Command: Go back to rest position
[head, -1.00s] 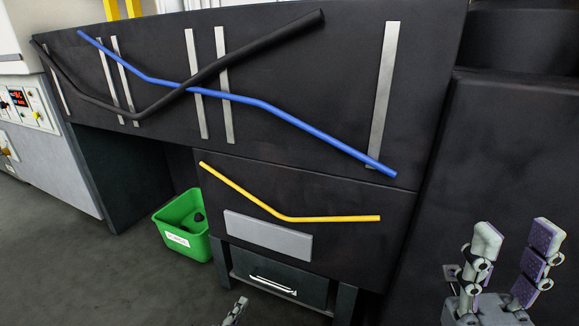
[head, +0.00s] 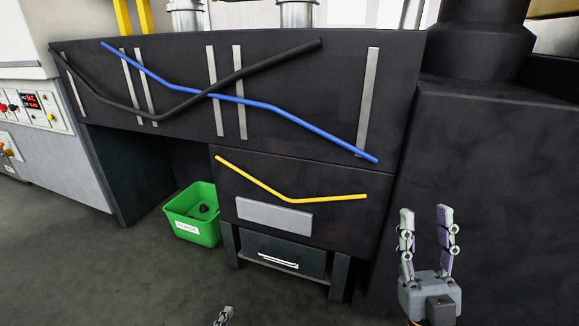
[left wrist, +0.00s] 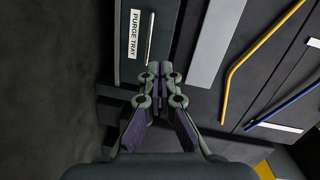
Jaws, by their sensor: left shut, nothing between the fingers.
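My left gripper (head: 225,316) only just shows at the bottom edge of the head view. In the left wrist view, its fingers (left wrist: 161,72) meet at the tips, shut with nothing between them. My right gripper (head: 426,213) stands upright at the right of the head view, its two fingers apart and empty, in front of a dark machine housing (head: 490,190).
A green bin (head: 185,225) with a dark lump inside stands on the floor. A drawer with a pale handle (head: 278,258) is beside it; the left wrist view shows a PURGE TRAY label (left wrist: 137,32). Black, blue (head: 290,118) and yellow (head: 290,198) pipes cross the dark panels.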

